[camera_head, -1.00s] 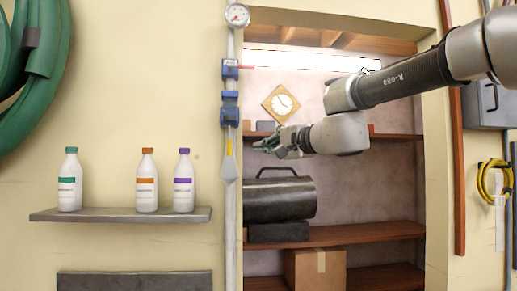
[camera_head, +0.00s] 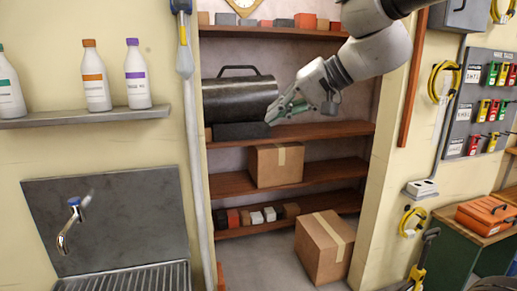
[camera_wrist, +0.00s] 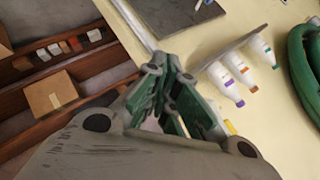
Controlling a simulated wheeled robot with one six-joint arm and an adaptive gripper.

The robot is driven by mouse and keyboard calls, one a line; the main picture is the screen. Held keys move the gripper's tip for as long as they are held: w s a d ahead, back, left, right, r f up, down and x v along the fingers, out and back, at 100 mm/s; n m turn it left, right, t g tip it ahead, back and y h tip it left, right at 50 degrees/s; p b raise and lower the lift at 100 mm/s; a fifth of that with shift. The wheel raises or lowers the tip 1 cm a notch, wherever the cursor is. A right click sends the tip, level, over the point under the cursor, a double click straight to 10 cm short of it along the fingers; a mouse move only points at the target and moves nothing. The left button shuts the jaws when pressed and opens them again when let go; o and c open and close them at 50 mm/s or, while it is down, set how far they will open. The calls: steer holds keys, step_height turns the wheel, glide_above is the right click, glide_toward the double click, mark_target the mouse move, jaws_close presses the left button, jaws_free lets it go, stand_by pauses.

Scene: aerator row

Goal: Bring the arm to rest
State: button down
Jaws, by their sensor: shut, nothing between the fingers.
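My arm reaches down into the head view from the top right, bent at a grey joint. My gripper (camera_head: 280,108) hangs at its lower end, tilted down and to the left, with green finger pads. It is shut and empty. In the head view it appears in front of the shelving, overlapping the right end of a dark cylindrical tank (camera_head: 235,98); whether it touches the tank cannot be told. In the wrist view the gripper's fingers (camera_wrist: 168,78) are drawn together with nothing between them.
Shelves hold a cardboard box (camera_head: 276,165); another box (camera_head: 323,248) stands on the floor. At left are a bottle shelf (camera_head: 85,118) and a tap (camera_head: 70,226). At right are a yellow cable (camera_head: 444,80), a tag board (camera_head: 482,100) and an orange case (camera_head: 487,214).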

steer(key=s+d+f+h, duration=0.3)
steer(key=s+d+f, duration=0.1)
steer(key=d, duration=0.6)
steer(key=s+d+f+h, duration=0.3)
steer(key=s+d+f, duration=0.2)
steer(key=d, duration=0.6)
steer(key=s+d+f+g+h, duration=0.1)
steer(key=s+d+f+h, duration=0.2)
steer(key=s+d, duration=0.4)
steer(key=d+f, duration=0.1)
steer(key=d, duration=0.3)
steer(key=shift+s+d+f+h, duration=0.2)
steer(key=shift+s+f+h, duration=0.1)
steer(key=shift+s, duration=0.1)
